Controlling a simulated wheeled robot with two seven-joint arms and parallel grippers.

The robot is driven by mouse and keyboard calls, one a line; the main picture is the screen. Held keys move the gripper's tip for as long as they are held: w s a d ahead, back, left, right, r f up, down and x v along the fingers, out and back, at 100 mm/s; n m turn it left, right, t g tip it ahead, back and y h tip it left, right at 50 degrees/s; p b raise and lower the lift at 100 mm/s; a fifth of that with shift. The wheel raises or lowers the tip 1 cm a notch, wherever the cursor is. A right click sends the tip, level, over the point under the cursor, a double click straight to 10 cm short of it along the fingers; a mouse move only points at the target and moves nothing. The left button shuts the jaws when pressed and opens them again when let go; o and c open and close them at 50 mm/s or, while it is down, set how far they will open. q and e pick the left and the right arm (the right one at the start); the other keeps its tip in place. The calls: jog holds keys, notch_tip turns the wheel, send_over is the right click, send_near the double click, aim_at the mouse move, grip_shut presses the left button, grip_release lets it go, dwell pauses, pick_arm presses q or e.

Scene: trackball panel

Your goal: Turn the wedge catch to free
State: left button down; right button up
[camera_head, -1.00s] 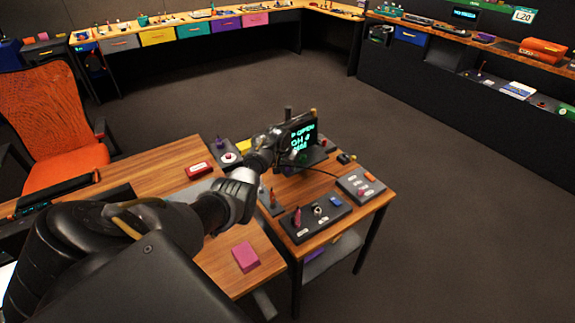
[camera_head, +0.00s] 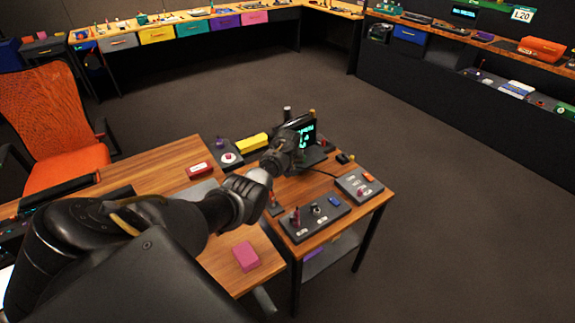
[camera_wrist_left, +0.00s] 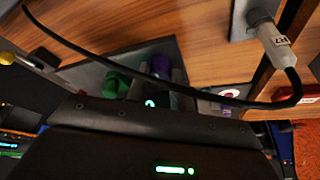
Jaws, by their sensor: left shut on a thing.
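My left gripper (camera_head: 292,148) reaches over the back of the wooden side table, in front of the small screen. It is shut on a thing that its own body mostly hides. In the left wrist view, a green piece (camera_wrist_left: 118,84) and a purple piece (camera_wrist_left: 160,66) stand on a dark panel (camera_wrist_left: 85,75) just beyond my gripper's dark body. I cannot make out which of these is the wedge catch, or its angle. My right gripper is not in view.
The small screen (camera_head: 308,132) stands close by my gripper. A black cable (camera_wrist_left: 150,90) crosses the wrist view. A switch panel (camera_head: 316,218), a smaller panel (camera_head: 360,184), a yellow block (camera_head: 252,142) and a pink block (camera_head: 246,256) lie around my arm.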

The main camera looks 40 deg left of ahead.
pick_arm(q)
jog(key=c, duration=1.2)
grip_release()
jog(key=v, duration=1)
jog(key=shift+s+r, duration=0.15)
jog(key=shift+r, duration=0.2)
